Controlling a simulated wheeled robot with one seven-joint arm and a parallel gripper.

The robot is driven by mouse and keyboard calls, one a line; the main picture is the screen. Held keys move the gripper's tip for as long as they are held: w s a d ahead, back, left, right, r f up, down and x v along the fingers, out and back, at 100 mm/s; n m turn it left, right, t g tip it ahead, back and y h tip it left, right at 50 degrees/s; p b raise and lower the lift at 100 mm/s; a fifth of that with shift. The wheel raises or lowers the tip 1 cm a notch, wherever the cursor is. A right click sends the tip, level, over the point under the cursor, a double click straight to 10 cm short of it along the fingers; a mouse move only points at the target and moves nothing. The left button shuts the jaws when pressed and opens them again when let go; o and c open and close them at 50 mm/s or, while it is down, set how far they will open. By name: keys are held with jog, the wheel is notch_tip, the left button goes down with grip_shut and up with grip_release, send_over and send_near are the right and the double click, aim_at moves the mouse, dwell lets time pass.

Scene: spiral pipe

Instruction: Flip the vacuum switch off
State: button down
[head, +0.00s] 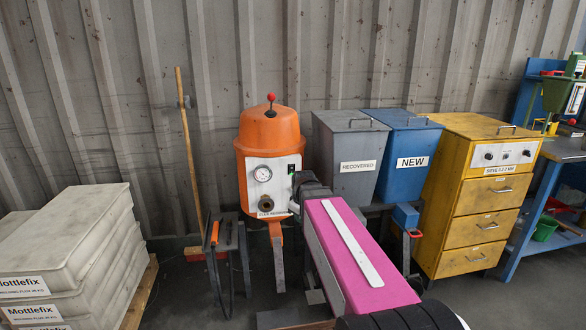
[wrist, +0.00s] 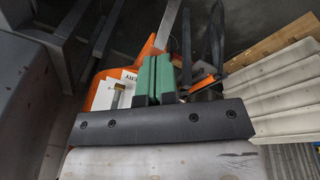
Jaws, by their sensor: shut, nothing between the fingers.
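The orange vacuum unit (head: 269,132) stands against the corrugated wall. Its white front panel (head: 262,186) carries a round gauge, a dark round port and a small black switch (head: 291,169) with a green mark at the upper right edge. My gripper (wrist: 153,80) is shut and empty, its green finger pads pressed together in front of the orange body and white panel (wrist: 110,91) in the wrist view. In the head view my dark wrist sits at the panel's right edge, just below and right of the switch, and the fingertips are hard to make out. I cannot tell whether the fingers touch the unit. The switch cannot be made out in the wrist view.
A grey "RECOVERED" bin (head: 345,160) and a blue "NEW" bin (head: 402,155) stand right of the unit, then a yellow drawer cabinet (head: 478,205). Stacked pale Mottlefix slabs (head: 75,250) are at left. A wooden pole (head: 188,150) leans on the wall.

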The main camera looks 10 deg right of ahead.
aim_at(293, 166)
jog(key=w+r+n+t, duration=0.1)
jog(key=w+r+n, duration=0.4)
jog(key=r, duration=0.5)
jog(key=w+r+n+t, duration=0.1)
jog(key=w+r+n, duration=0.4)
jog(key=r, duration=0.6)
jog(key=shift+r+t, duration=0.3)
jog(key=shift+t, duration=0.1)
jog(key=shift+w+f, duration=0.1)
jog(key=w+f, duration=0.2)
jog(key=f, duration=0.1)
jog(key=w+f, duration=0.5)
jog(key=shift+f, duration=0.3)
jog(key=shift+w, duration=0.55)
jog(key=shift+r, duration=0.1)
